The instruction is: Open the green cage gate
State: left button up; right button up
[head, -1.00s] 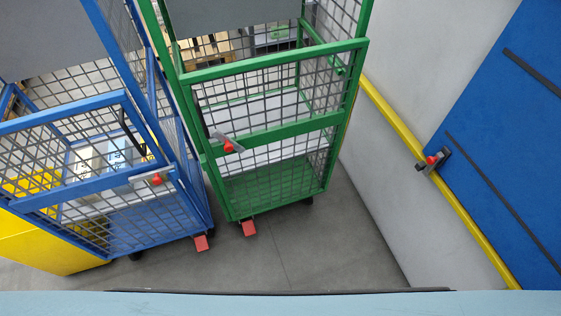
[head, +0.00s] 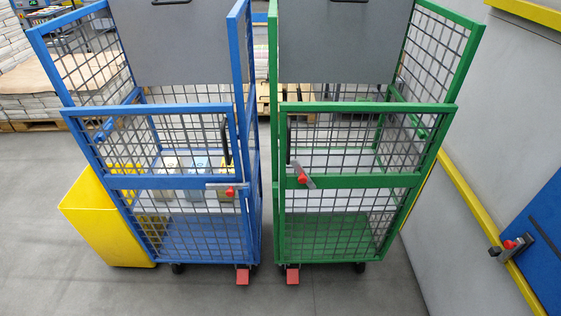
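The green cage (head: 455,72) stands upright in the middle right of the head view. A grey latch with a red knob (head: 303,179) is at the gate's left side, beside a dark vertical handle (head: 294,164). The latch bar is tilted. A white shelf and a green floor show through the mesh. Neither of my grippers shows in the head view.
A blue cage (head: 85,124) with cartons inside stands close on the left. A yellow bin (head: 95,225) is beyond it. Red pedals (head: 292,275) and (head: 242,276) stick out low in front. A wall with a yellow rail (head: 470,205) and blue door (head: 545,245) bounds the right.

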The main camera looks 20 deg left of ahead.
aim_at(370, 180)
jog(key=k, duration=0.15)
jog(key=u, duration=1.35)
jog(key=i, duration=0.9)
jog(key=z, duration=1.3)
